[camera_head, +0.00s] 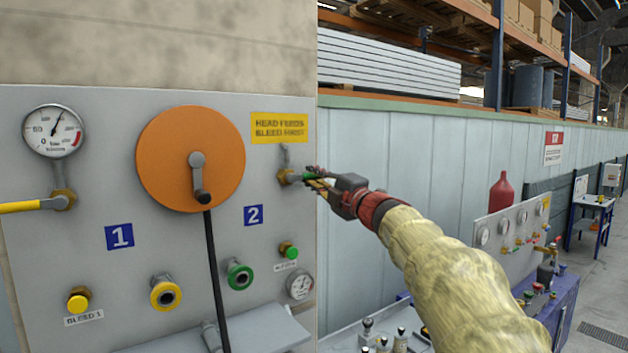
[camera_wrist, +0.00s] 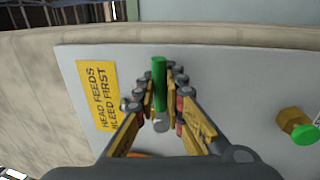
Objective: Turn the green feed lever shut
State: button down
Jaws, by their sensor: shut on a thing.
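The green feed lever (camera_wrist: 159,84) lies between my gripper's two fingers in the wrist view, with a grey metal end below it. In the head view it shows only as a small green piece (camera_head: 307,178) beside a brass valve body (camera_head: 287,177) at the panel's right edge. The lever runs roughly level, pointing right from the valve, crosswise to the short upright pipe above. My gripper (camera_head: 317,181) reaches in from the right and is shut on the lever. The fingers hide part of it in the head view.
The grey panel (camera_head: 100,280) carries an orange disc (camera_head: 172,140) with a crank, a gauge (camera_head: 53,131), a yellow lever (camera_head: 22,207) and a yellow sign (camera_head: 279,127). A green knob (camera_head: 289,250) and a green-ringed port (camera_head: 239,275) sit below my gripper.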

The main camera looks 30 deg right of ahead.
dwell(0.3)
jog(key=c, duration=1.9)
grip_release()
jog(key=shift+o, duration=0.3)
jog(key=s+f, duration=0.2)
jog(key=s, duration=0.9)
jog(key=shift+s+d+f, duration=0.15)
jog(key=shift+s, duration=0.2)
